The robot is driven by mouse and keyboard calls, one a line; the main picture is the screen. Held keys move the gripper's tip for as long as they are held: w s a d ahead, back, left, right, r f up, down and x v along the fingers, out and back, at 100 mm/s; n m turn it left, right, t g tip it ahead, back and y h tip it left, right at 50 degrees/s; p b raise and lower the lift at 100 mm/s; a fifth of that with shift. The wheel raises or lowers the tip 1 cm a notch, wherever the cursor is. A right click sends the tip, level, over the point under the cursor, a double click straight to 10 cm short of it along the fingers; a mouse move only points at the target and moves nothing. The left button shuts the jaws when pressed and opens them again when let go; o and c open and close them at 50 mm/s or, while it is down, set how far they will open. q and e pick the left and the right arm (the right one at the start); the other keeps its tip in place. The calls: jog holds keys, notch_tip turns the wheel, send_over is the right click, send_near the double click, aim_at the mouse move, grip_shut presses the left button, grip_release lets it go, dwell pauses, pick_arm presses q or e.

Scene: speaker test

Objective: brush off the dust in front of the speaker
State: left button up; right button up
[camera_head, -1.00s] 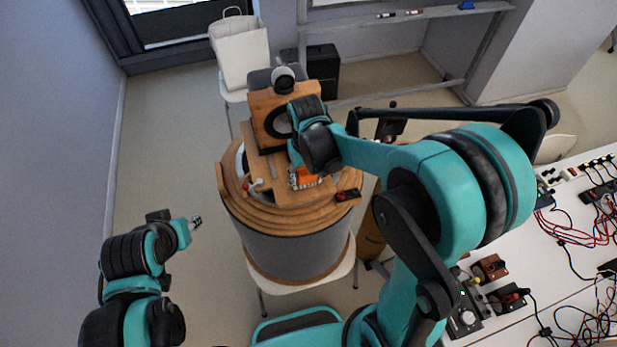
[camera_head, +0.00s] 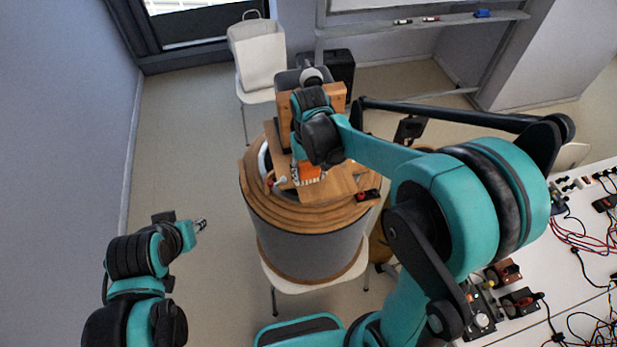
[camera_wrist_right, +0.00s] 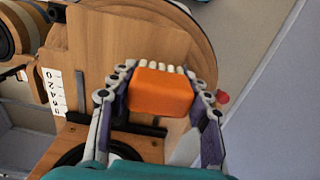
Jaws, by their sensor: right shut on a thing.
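The speaker (camera_head: 337,93) is a wooden box standing at the back of a round wooden top (camera_head: 262,200) on a grey drum. My right gripper (camera_head: 308,172) hangs in front of it and hides much of its face. The right gripper is shut on a brush (camera_wrist_right: 160,92) with an orange block and pale bristles. In the right wrist view the fingers grip the block from both sides, with the bristles over the wooden board. I cannot make out any dust, or whether the bristles touch the wood. My left gripper (camera_head: 200,226) is away to the left over the floor; its fingers are too small to read.
A small black and red part (camera_head: 367,196) sits at the right edge of the round top. A white chair with a bag (camera_head: 260,55) stands behind. A white bench (camera_head: 595,215) with cables and devices is at right. The floor at left is clear.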

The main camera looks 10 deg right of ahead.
aim_at(308, 166)
jog(key=shift+d+r, duration=0.15)
jog(key=shift+r, duration=0.45)
jog(key=shift+w+a+r+p, duration=0.1)
jog(key=shift+a+r+p, duration=0.05)
jog(key=shift+r+p, duration=0.4)
jog(key=shift+a+r+p, duration=0.15)
jog(key=shift+r+p, duration=0.3)
jog(key=shift+r, duration=0.45)
jog(key=shift+d+r+p, duration=0.15)
jog(key=shift+r+p, duration=0.2)
jog(key=shift+p, duration=0.05)
